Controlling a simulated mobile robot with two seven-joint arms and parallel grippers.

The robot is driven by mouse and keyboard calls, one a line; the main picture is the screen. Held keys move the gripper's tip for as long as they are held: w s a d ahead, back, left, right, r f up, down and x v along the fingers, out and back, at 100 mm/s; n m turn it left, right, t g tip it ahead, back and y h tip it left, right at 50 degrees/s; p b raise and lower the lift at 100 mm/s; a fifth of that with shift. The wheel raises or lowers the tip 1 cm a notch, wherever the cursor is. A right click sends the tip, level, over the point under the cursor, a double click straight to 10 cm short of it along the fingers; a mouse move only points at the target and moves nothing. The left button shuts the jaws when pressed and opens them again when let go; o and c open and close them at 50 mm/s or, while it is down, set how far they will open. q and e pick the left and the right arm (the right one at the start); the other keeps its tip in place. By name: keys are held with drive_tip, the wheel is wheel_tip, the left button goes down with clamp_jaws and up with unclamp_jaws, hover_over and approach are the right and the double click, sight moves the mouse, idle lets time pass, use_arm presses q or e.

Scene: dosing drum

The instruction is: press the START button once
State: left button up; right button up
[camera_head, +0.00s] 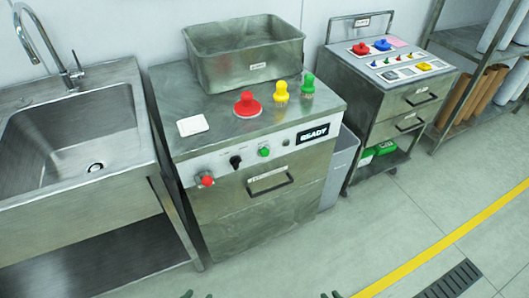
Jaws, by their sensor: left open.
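The steel cabinet (225,220) stands in the middle with a light control strip along its upper front. A green button (264,151) sits on that strip, with a small label above it that is too small to read; it looks like the START button. My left gripper (198,295) shows only its fingertips at the bottom edge, apart and empty. My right gripper (330,295) also shows only its tips at the bottom edge, to the right. Both are well apart from the cabinet front.
On the strip are a red mushroom knob (207,180), a black selector (235,161) and a dark display (312,133). Red (247,105), yellow (281,92) and green (308,84) knobbed pieces stand on top by a steel tub (245,60). A drawer handle (270,185) sticks out below. Floor in front is clear.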

clamp_jaws()
idle(1.4)
